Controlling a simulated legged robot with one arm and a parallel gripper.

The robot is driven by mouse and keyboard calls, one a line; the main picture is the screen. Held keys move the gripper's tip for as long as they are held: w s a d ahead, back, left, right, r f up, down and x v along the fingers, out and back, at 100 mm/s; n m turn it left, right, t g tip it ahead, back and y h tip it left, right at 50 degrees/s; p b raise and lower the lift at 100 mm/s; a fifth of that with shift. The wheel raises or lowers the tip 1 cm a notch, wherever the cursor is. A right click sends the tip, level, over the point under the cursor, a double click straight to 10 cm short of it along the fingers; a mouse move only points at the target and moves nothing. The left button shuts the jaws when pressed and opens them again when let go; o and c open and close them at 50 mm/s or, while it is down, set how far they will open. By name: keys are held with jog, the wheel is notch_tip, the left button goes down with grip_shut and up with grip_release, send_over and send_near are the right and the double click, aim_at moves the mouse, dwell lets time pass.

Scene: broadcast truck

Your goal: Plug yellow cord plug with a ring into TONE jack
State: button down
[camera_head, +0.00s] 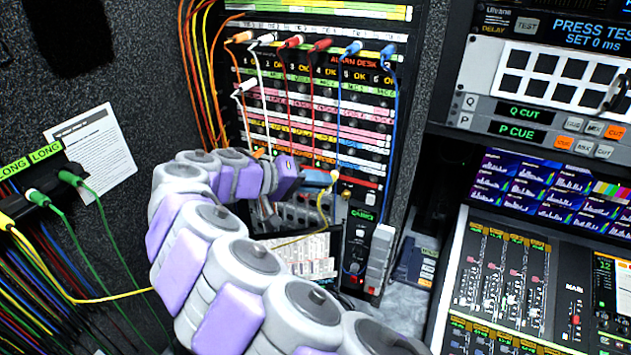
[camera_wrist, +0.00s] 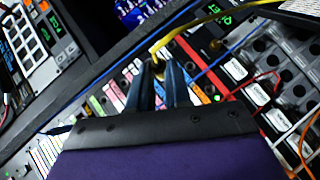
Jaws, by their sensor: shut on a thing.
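My gripper (camera_head: 318,179) is at the lower right of the patch panel in the head view, its blue fingers shut on the yellow cord plug (camera_head: 335,175). In the wrist view my gripper (camera_wrist: 163,72) has the yellow plug (camera_wrist: 157,58) at its fingertips. The yellow cord (camera_head: 325,212) hangs from the plug and curves down to the left. The plug's tip and ring are too small to make out. The jack panel (camera_head: 372,170) is just beyond the plug; I cannot tell whether they touch. I cannot read a TONE label in either view.
White, red, blue and orange plugs fill the panel's top row, with the blue cord (camera_head: 396,110) hanging at its right. A holder with green plugs (camera_head: 38,197) is at left. A mixing console (camera_head: 500,275) stands at right. My arm hides the panel's lower left.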

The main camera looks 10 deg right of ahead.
jog(key=shift+f, duration=0.1)
jog(key=shift+w+d+p, duration=0.25)
jog(key=shift+w+d, duration=0.25)
jog(key=shift+w, duration=0.3)
jog(key=shift+w+d+p, duration=0.3)
jog(key=shift+w+d, duration=0.2)
jog(key=shift+w, duration=0.25)
jog(key=shift+w+d+p, duration=0.25)
jog(key=shift+w+d, duration=0.25)
jog(key=shift+w, duration=0.3)
jog(key=shift+d+b, duration=0.1)
jog(key=shift+b, duration=0.35)
dwell(0.4)
jog(key=shift+w+d+r+p, duration=0.1)
jog(key=shift+w+d+p, duration=0.4)
jog(key=shift+w, duration=0.35)
jog(key=shift+w+d+r+p, duration=0.1)
jog(key=shift+w+d+p, duration=0.15)
jog(key=shift+w+d, duration=0.45)
dwell(0.4)
jog(key=c, duration=1)
grip_release()
jog(key=shift+w, duration=0.15)
jog(key=shift+a, duration=0.2)
